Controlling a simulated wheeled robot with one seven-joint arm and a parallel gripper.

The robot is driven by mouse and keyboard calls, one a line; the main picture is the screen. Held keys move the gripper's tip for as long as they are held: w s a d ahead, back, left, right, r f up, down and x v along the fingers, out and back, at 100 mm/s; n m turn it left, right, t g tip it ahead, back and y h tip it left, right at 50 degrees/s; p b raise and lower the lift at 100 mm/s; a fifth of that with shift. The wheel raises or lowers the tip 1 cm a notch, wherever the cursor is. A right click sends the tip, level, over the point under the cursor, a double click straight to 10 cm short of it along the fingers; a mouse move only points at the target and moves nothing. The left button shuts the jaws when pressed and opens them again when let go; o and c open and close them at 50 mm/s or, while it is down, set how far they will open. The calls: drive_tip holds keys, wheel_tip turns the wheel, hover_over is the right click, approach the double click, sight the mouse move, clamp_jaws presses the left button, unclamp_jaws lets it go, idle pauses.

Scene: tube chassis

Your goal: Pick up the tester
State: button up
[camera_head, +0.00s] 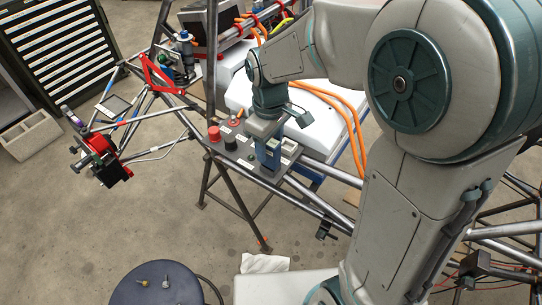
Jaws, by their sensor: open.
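A blue, upright device that looks like the tester (268,157) stands on a grey panel fixed to the tube chassis, near the middle of the picture. My gripper (267,140) points down directly above it, with the jaws open. The gripper hides the top of the device. I cannot tell whether the fingers are around its upper end or just above it.
On the grey panel (243,166), a red knob (214,134) and a black knob (230,142) stand left of the device. Orange cables (352,122) run behind it. Chassis tubes surround the panel. A dark round stool (157,285) stands at the front.

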sight(270, 153)
wheel_tip(270, 153, down, 4)
drive_tip(key=shift+d+f, duration=0.1)
clamp_jaws()
drive_tip(key=shift+r, duration=0.25)
